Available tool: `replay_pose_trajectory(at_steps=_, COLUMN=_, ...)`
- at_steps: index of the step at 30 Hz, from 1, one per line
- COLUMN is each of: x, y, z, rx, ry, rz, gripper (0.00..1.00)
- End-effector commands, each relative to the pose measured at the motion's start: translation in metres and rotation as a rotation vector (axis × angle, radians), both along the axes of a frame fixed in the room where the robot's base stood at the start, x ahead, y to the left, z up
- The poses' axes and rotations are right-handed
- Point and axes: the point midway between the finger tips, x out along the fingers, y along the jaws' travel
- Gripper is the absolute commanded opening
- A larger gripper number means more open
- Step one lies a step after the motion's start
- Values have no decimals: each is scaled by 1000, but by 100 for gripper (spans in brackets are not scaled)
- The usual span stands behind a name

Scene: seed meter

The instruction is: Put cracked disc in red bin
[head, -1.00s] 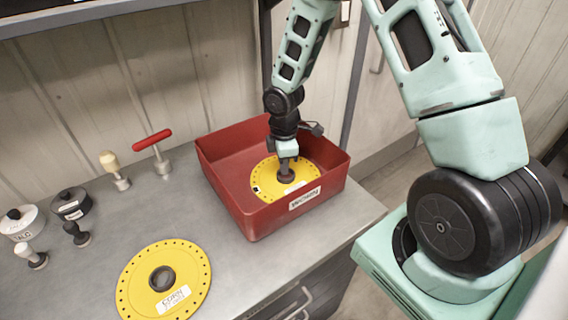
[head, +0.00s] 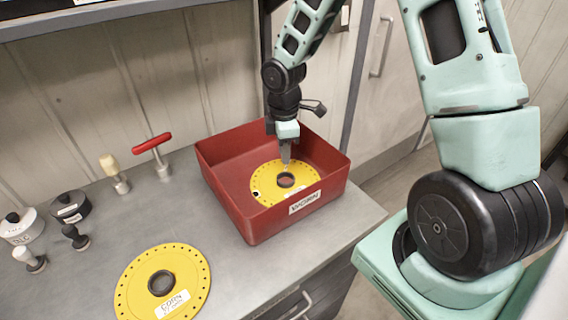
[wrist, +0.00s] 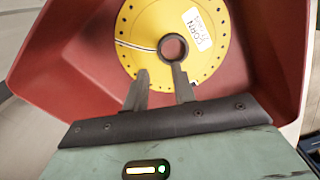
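The cracked yellow disc (head: 270,187) lies inside the red bin (head: 228,188) on the bench. In the wrist view the disc (wrist: 197,60) shows a thin crack line left of its dark hub, a row of small holes and a white label. My gripper (head: 286,160) is inside the bin, just above the disc's hub. In the wrist view my gripper (wrist: 160,80) has its two fingers apart with nothing between them. A second yellow disc (head: 190,262) with a white label lies flat on the bench, left of the bin.
A red-handled tool (head: 154,145) and a cream-knobbed tool (head: 113,170) stand behind. A black weight (head: 71,206), a white weight (head: 20,224) and small stampers (head: 75,237) stand at the left. Bench space between the bin and the second disc is clear.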

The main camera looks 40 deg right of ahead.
Motion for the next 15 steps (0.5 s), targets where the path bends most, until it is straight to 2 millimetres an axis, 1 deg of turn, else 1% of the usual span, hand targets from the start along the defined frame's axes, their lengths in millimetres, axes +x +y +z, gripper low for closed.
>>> replay_pose_trajectory(at_steps=1, x=1, y=-1, z=12, rx=-1, ry=-5, rz=-1, gripper=26)
replay_pose_trajectory(at_steps=6, x=1, y=-1, z=39, rx=0, ry=-3, rz=-2, gripper=26)
replay_pose_trajectory(at_steps=11, x=0, y=1, z=53, rx=0, ry=0, rz=-1, gripper=26)
replay_pose_trajectory(at_steps=13, x=-4, y=10, z=59, rx=0, ry=0, rz=-7, gripper=26)
replay_pose_trajectory(at_steps=14, x=-7, y=18, z=62, rx=0, ry=-1, rz=-12, gripper=26)
replay_pose_trajectory(at_steps=15, x=-13, y=31, z=68, rx=1, ry=-1, rz=-27, gripper=26)
